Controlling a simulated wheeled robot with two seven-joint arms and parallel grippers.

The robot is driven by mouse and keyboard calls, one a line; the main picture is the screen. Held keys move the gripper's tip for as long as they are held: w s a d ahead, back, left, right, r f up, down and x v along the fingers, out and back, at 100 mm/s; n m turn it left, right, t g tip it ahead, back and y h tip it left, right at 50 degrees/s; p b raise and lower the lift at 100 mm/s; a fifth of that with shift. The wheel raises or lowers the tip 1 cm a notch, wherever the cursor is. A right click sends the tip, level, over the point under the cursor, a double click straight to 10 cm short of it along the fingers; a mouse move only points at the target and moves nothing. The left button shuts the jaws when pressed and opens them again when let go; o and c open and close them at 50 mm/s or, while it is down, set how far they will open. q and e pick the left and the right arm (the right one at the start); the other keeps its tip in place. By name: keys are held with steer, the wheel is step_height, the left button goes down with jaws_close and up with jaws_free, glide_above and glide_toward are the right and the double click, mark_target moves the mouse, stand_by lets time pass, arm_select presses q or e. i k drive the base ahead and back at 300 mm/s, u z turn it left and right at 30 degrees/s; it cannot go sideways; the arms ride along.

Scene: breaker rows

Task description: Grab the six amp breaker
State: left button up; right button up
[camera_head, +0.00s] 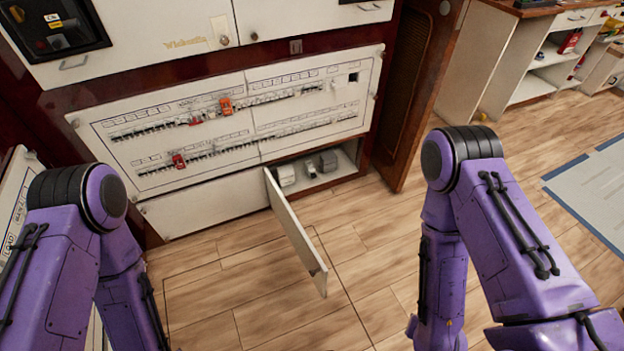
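A white breaker panel (237,132) on the cabinet front carries an upper and a lower row of small switches. Red tags or breakers show on the upper row (226,106) and on the lower row (179,161). Below the panel, an open compartment (347,170) holds several small grey and white blocks, including a grey one (328,161) and a white one (286,175). Their amp markings are too small to read, so I cannot tell which is the six amp breaker. My purple arms hang at left and right, apart from the panel. Both grippers are outside the picture.
The compartment's white door (295,232) stands open, sticking out over the wooden floor. Closed white cabinet doors are above the panel. Shelves (549,65) and a grey floor mat (597,195) are farther right. Floor in front is clear.

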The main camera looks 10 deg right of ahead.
mark_target(311, 170)
steer(key=z, duration=1.95)
steer(key=i, duration=2.75)
steer(key=u, duration=2.25)
steer(key=i, duration=1)
